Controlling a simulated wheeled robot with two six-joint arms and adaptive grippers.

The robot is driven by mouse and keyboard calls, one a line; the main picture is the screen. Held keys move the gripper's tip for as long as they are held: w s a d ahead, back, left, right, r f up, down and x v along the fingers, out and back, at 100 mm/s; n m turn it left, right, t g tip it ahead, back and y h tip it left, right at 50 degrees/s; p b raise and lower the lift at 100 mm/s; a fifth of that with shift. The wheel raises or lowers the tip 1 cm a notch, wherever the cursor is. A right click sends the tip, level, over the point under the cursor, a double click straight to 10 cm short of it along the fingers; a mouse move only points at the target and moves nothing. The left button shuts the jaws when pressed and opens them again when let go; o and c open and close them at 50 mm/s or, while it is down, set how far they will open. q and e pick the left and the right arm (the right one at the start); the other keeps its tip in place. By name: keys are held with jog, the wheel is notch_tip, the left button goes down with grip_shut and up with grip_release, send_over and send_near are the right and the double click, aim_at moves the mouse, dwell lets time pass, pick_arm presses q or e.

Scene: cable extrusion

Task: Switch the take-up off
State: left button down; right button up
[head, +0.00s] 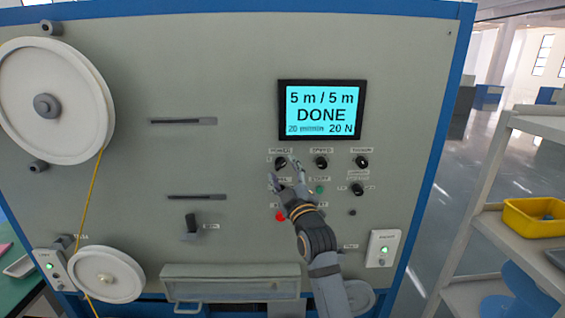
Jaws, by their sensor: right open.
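The grey machine panel (240,110) faces me. Its lit screen (322,110) reads "5 m / 5 m DONE", 20 m/min and 20 N. Below it are a left black knob (281,163), a middle knob (321,162), a right knob (361,162) and a lower knob (357,190). My right gripper (284,172) is open, with its fingertips close to the left knob; I cannot tell whether they touch it. A green button (320,190) and a red button (281,216) sit near my right wrist. The small labels are too blurred to identify the take-up switch surely.
A large white reel (60,85) and a smaller reel (105,275) carry a yellow cable (91,190) at left. White boxes with green lights sit at lower left (50,267) and lower right (384,248). A shelf with a yellow bin (535,218) stands at right.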

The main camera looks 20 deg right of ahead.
jog(key=shift+w+r, duration=0.25)
jog(key=shift+w, duration=0.45)
jog(key=c, duration=1.1)
jog(key=shift+c, duration=0.2)
